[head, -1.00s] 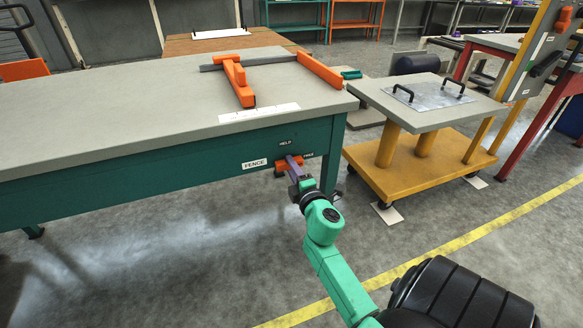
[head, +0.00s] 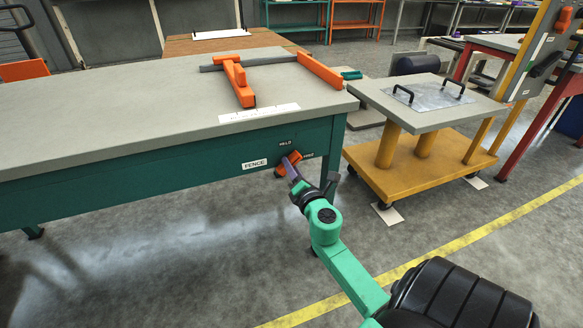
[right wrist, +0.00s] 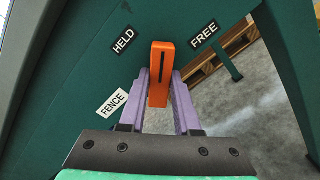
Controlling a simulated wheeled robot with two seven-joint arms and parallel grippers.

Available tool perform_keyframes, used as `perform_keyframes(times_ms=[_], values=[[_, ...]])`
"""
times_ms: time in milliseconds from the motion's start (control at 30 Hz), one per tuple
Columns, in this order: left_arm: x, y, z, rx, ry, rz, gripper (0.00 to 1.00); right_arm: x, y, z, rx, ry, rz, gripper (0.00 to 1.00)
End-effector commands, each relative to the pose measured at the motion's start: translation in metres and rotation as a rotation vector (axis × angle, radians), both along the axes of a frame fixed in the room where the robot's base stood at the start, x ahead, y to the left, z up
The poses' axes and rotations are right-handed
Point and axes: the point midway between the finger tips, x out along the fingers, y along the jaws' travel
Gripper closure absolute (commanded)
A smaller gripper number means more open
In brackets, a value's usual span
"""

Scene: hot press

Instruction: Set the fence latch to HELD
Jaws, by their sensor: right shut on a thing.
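The orange fence latch (head: 295,157) sits on the green front of the bench, near its right end. A HELD label (head: 285,142) is above it and a FREE label (head: 308,155) is to its right. My right gripper (head: 289,166) is shut on the latch. In the right wrist view the purple fingers of the gripper (right wrist: 160,90) lie on both sides of the orange latch (right wrist: 160,72). There the latch points between the HELD label (right wrist: 123,40) and the FREE label (right wrist: 204,34). My left gripper is not in view.
A FENCE label (head: 255,164) is left of the latch. The grey bench top (head: 130,110) carries an orange fence (head: 238,82). A yellow cart (head: 420,160) with a grey top stands to the right. The floor before the bench is clear.

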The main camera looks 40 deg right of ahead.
Motion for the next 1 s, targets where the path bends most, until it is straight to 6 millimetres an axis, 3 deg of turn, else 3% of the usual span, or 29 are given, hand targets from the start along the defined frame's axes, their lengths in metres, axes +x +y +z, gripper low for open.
perform_keyframes(times_ms=[667, 1000], values=[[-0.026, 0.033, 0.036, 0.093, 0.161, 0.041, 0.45, 0.001, 0.002, 0.005, -0.593, 0.204, -0.002, 1.0], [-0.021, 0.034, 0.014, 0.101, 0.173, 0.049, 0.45, 0.002, 0.002, 0.005, -0.778, 0.268, -0.002, 1.0]])
